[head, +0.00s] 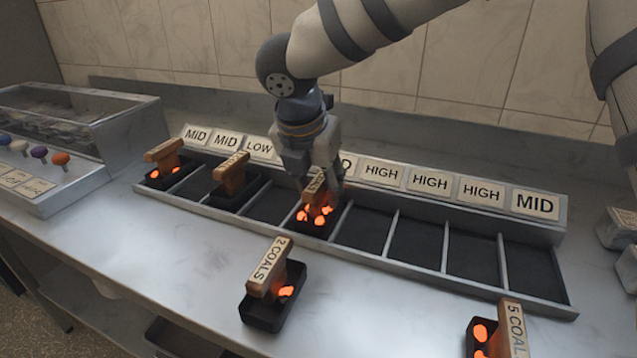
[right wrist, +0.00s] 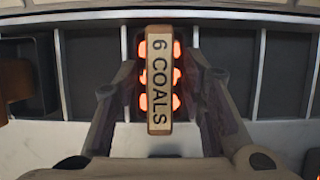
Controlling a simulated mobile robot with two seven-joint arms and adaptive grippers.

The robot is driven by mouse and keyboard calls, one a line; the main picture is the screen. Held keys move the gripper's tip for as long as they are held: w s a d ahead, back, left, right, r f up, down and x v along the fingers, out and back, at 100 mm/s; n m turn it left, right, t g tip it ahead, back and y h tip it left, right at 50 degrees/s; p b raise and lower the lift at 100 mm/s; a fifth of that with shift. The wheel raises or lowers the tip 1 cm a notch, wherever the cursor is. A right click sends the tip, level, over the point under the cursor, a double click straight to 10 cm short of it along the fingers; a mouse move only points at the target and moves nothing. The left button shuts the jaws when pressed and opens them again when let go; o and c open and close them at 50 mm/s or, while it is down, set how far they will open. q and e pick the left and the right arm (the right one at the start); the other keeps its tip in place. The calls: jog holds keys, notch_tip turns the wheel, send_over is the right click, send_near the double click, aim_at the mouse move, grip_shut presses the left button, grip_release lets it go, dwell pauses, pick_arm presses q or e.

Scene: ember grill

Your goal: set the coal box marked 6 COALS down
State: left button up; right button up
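The coal box marked 6 COALS (right wrist: 159,85) shows in the right wrist view, with its label along the top of the wooden handle and glowing coals on both sides. In the head view this box (head: 316,213) stands upright in a compartment near the middle of the divided tray (head: 443,243). My right gripper (head: 318,180) is over it. In the right wrist view the gripper's fingers (right wrist: 160,65) are spread on either side of the handle, with gaps between them and the wood. The box's underside is hidden. My left gripper is not in view.
Two other coal boxes (head: 165,165) (head: 232,180) stand in compartments to the left. A 2 COALS box (head: 272,285) and a 5 COALS box (head: 500,335) stand on the counter (head: 390,315) in front. Compartments to the right are empty. A metal unit with colored knobs (head: 60,158) is far left.

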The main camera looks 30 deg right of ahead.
jog(key=v, duration=1.2)
jog(key=shift+r, duration=0.15)
